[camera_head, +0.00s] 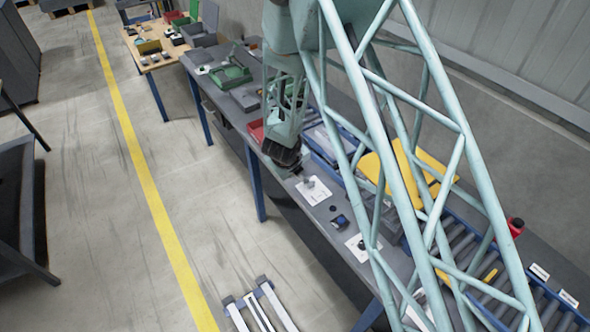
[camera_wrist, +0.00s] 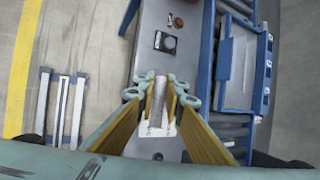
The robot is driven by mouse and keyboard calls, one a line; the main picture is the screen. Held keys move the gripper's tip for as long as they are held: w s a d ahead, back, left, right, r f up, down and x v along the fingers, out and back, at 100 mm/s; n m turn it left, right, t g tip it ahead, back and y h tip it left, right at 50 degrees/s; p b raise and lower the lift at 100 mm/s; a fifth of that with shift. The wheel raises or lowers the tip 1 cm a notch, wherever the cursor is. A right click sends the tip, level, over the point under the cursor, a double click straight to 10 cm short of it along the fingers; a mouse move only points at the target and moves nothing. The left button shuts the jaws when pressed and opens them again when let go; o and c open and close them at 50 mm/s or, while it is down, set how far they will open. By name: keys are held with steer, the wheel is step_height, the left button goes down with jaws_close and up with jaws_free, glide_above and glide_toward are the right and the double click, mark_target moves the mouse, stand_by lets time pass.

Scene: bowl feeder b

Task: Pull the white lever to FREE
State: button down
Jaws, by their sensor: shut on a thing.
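The white lever (camera_wrist: 158,98) shows in the wrist view as a pale grey-white bar between my fingers. My gripper (camera_wrist: 160,88) is shut on it, with a finger on either side. A white sheet (camera_wrist: 147,130) lies beneath, largely hidden by the fingers. In the head view my gripper (camera_head: 287,160) is low over the grey bench, and the lever cannot be made out there. No FREE marking can be read in either view.
On the bench (camera_head: 327,208) are a white sheet with a small grey part (camera_head: 313,190) and a small dark box with a knob (camera_head: 340,221). The wrist view shows a dark box (camera_wrist: 165,42), a red button (camera_wrist: 178,20) and a blue frame (camera_wrist: 207,50). A roller conveyor (camera_head: 485,290) runs alongside.

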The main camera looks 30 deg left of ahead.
steer(key=shift+a, duration=0.1)
steer(key=c, duration=2.7)
jaws_free()
steer(key=shift+s, duration=0.15)
steer(key=shift+r, duration=0.1)
steer(key=shift+v, duration=5.9)
